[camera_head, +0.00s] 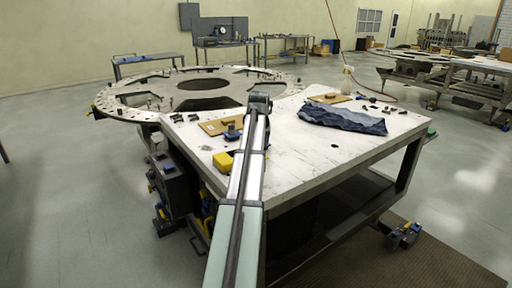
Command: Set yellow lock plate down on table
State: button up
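A yellow block-like piece (223,161) shows at the left side of the white-topped table (330,150), close beside my arm. It may be the yellow lock plate, but its shape is partly hidden by the arm. I cannot tell whether it rests fully on the tabletop. My arm reaches from the bottom of the picture up over the table. Its dark far end (260,102) is near the table's back left edge. My gripper's fingers cannot be made out, so I cannot see whether they hold anything.
A crumpled dark blue cloth (342,118) lies on the table's right half. The large round turret plate (150,87) stands behind left. The table's front middle is clear.

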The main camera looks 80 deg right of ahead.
jog(key=v, duration=0.8)
